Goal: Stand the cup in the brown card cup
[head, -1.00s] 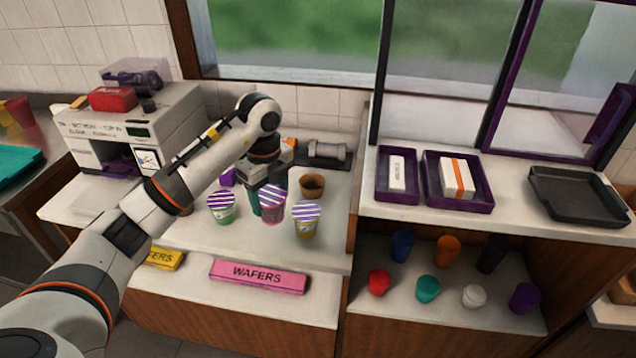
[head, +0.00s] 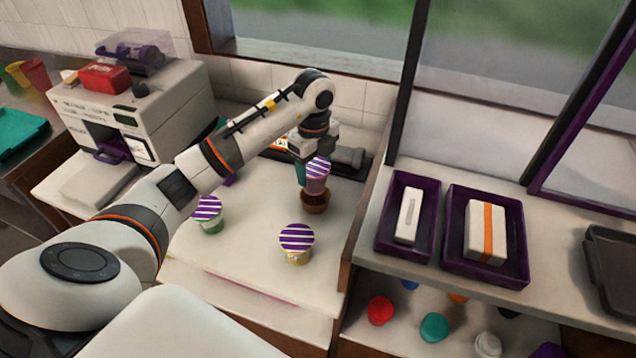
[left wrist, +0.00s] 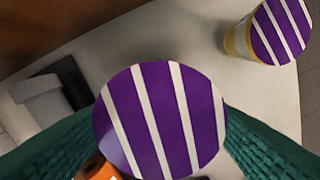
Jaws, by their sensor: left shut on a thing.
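A pink cup (head: 317,184) with a purple-and-white striped lid is held upright by my left gripper (head: 309,174), whose teal fingers are shut on its sides. The brown card cup (head: 316,204) stands on the counter directly beneath it. The pink cup's lower end meets or overlaps the brown cup's rim; I cannot tell how deep it sits. In the left wrist view, the striped lid (left wrist: 160,118) fills the space between the teal fingers and hides the brown cup. My right gripper is not in view.
A yellowish striped-lid cup (head: 297,243) stands nearer on the counter, and a green one (head: 208,214) stands to the left. A grey-black device (head: 347,158) lies behind the brown cup. A raised shelf with purple trays (head: 487,278) is to the right. The counter between the cups is clear.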

